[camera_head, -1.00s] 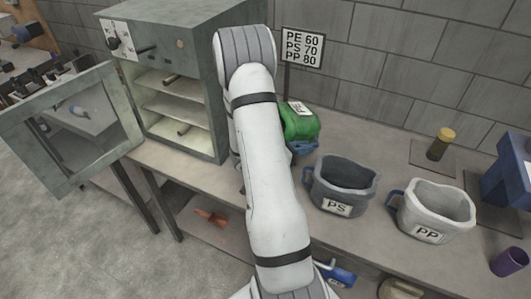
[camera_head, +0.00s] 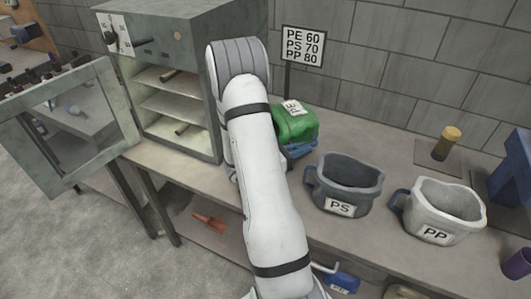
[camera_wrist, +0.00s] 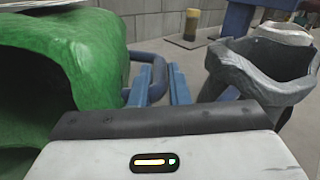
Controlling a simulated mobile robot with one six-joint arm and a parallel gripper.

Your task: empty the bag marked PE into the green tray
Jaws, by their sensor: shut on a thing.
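The PE bag is a green, stiff-looking container (camera_head: 297,126) with a white label on its upper side, tilted over. In the wrist view the green bag (camera_wrist: 70,60) fills the left side, its dark mouth facing left and toward the camera. My gripper (camera_wrist: 160,80) has its two blue fingers shut at the bag's blue loop handle (camera_wrist: 133,56); the exact contact is partly hidden. I see no green tray in these frames.
A grey PS bag (camera_head: 347,184) and a white PP bag (camera_head: 441,208) stand to the right on the bench. An open oven (camera_head: 172,80) with shelves is at the left. A sign (camera_head: 303,46) stands behind.

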